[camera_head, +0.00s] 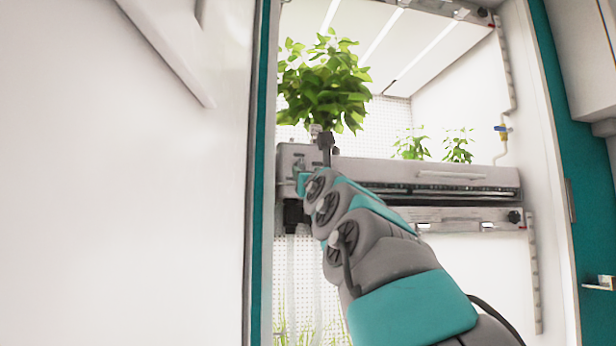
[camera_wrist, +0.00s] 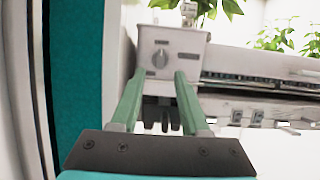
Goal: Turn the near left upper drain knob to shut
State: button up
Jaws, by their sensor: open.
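The drain knob (camera_wrist: 160,58) is a small grey knob on the front of a pale grey box (camera_wrist: 192,50) at the left end of the upper tray. Its grip looks close to upright, slightly tilted. My gripper (camera_wrist: 160,76) is open and empty, its two green fingers pointing at the box. In the wrist view the knob shows between and just beyond the fingertips; I cannot tell whether they touch the box. In the head view the same box (camera_head: 285,160) is partly behind my arm, and the fingers are largely hidden.
The tray (camera_head: 450,178) runs right from the box inside the open chamber. A leafy plant (camera_head: 322,85) stands above the box, and smaller plants (camera_head: 458,148) farther right. Dark fittings hang below the box. A teal-edged white panel (camera_head: 130,190) closes off the left side.

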aim_at(302, 166)
jog(key=p+x, duration=0.1)
jog(key=x, duration=0.1)
jog(key=p+x, duration=0.4)
jog(key=shift+r, duration=0.35)
jog(key=shift+w+a+p, duration=0.2)
jog(key=shift+w+p, duration=0.5)
jog(key=shift+c, duration=0.3)
grip_shut()
